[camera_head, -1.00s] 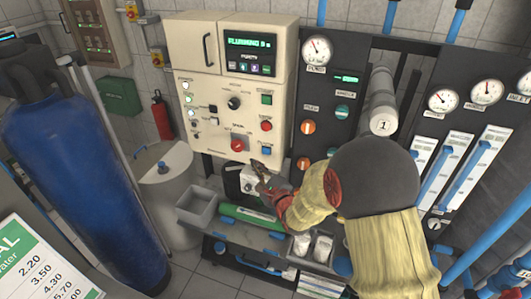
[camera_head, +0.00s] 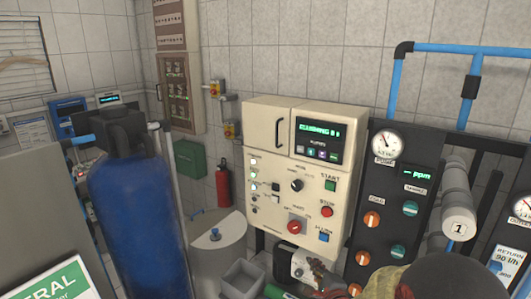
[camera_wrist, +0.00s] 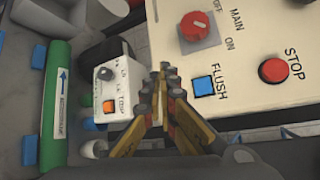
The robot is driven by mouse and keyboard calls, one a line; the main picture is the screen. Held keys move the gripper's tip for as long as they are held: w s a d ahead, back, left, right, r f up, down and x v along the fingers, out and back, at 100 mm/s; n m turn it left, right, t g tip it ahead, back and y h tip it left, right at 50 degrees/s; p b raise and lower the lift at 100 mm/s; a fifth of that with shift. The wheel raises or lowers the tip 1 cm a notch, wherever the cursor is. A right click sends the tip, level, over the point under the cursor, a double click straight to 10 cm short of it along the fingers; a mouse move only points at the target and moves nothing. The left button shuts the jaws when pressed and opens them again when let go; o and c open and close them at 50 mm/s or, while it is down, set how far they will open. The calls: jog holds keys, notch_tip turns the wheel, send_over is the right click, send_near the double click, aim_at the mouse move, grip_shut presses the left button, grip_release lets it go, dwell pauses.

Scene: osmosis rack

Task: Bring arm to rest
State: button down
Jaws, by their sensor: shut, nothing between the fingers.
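My gripper (camera_wrist: 163,82) is shut with nothing between its fingers. In the wrist view its fingertips are in front of the lower edge of the cream control panel (camera_wrist: 240,85), left of the blue FLUSH button (camera_wrist: 204,87). A small white dosing unit (camera_wrist: 115,75) with a knob and an orange switch is left of the fingers. In the head view my gripper (camera_head: 318,270) is low in the picture, below the control panel (camera_head: 265,150). My arm is mostly cut off by the bottom edge there.
A red rotary switch (camera_wrist: 195,25) and a red STOP button (camera_wrist: 273,70) sit on the panel near the gripper. A green cylinder (camera_wrist: 62,100) lies to the left. A blue tank (camera_head: 135,215) stands left of the panel, and a black gauge board (camera_head: 385,225) to its right.

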jog(key=s+d+f+n+g+h, duration=0.25)
jog(key=s+f+n+g, duration=0.35)
jog(key=f, duration=0.3)
jog(key=s+d+r+n+g, duration=0.1)
jog(key=s+d+n+g, duration=0.15)
jog(key=s+n, duration=0.55)
jog(key=s+a+r+n+b, duration=0.2)
jog(key=s+r+n+b, duration=0.1)
jog(key=s+r, duration=0.6)
jog(key=s+a+r+n+b, duration=0.2)
jog(key=s+r, duration=0.7)
jog(key=s, duration=0.6)
jog(key=shift+s+a+n+g+b, duration=0.15)
jog(key=shift+a+n+g+b, duration=0.25)
jog(key=shift+n, duration=0.3)
